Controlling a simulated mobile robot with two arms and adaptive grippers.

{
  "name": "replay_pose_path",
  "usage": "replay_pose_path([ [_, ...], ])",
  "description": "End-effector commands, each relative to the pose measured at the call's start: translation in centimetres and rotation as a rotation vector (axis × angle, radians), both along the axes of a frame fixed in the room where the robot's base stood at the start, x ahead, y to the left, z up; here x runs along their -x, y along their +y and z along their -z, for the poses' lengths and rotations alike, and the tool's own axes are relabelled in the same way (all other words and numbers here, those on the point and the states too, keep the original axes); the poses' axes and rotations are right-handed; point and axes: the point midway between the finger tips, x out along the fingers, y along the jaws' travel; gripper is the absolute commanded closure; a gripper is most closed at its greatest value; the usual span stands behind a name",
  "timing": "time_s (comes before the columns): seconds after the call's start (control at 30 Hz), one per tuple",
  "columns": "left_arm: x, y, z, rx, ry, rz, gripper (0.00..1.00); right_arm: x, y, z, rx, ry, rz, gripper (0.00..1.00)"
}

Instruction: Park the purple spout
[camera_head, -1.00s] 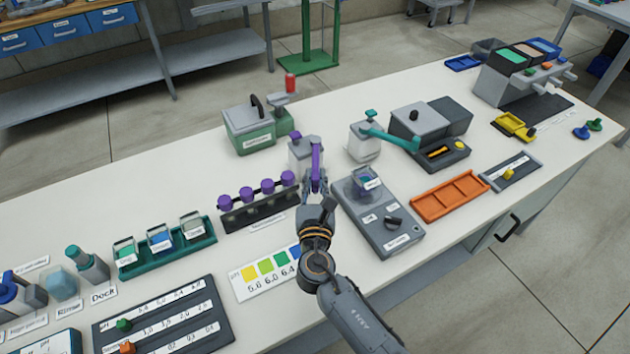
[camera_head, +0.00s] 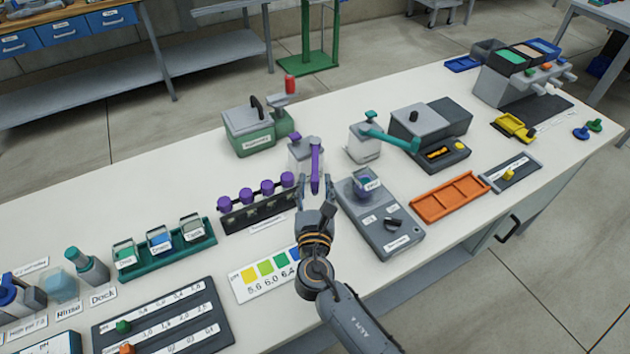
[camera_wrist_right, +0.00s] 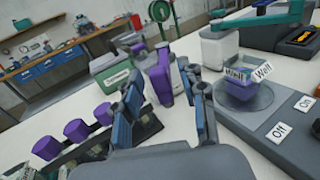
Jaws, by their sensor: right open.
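The purple spout (camera_head: 316,168) sits on a pale dispenser (camera_head: 299,155) near the middle of the bench and points toward the front. My right gripper (camera_head: 316,193) is open just in front of the spout, with nothing held. In the right wrist view the spout (camera_wrist_right: 160,82) shows beyond and between the two spread fingers (camera_wrist_right: 166,112). I cannot tell whether the spout's tip touches a finger. My left gripper is not in view.
A rack with purple-capped bottles (camera_head: 258,214) stands left of my gripper. A grey stirrer plate holding a small beaker (camera_head: 363,184) stands close on its right. Another dispenser with a teal spout (camera_head: 390,137) is behind right. The green-grey box (camera_head: 248,133) is behind left.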

Motion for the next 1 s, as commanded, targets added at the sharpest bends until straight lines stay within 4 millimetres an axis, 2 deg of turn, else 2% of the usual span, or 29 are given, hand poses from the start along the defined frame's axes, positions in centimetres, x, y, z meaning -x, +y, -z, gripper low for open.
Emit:
replay_pose_path([
  [0.3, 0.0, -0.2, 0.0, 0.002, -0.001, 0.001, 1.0, 6.7, -0.6, 0.2, 0.0, 0.004, -0.001, 0.58],
  [0.5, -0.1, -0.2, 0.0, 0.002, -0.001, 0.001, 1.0, 9.8, -0.8, 0.1, 0.001, 0.001, -0.001, 0.58],
  [0.63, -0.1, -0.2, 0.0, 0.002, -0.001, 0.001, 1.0, 10.7, -0.9, 0.0, 0.0, 0.001, 0.0, 0.58],
  [0.9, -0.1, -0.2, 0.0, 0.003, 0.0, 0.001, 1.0, 10.9, -0.9, 0.0, 0.0, 0.0, 0.0, 0.58],
  [0.93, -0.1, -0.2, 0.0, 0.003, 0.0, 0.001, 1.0, 10.9, -0.9, 0.0, 0.0, 0.0, 0.0, 0.61],
  [1.0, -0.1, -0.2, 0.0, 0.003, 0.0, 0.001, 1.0, 10.8, -1.1, 0.1, -0.011, 0.006, 0.005, 0.75],
])
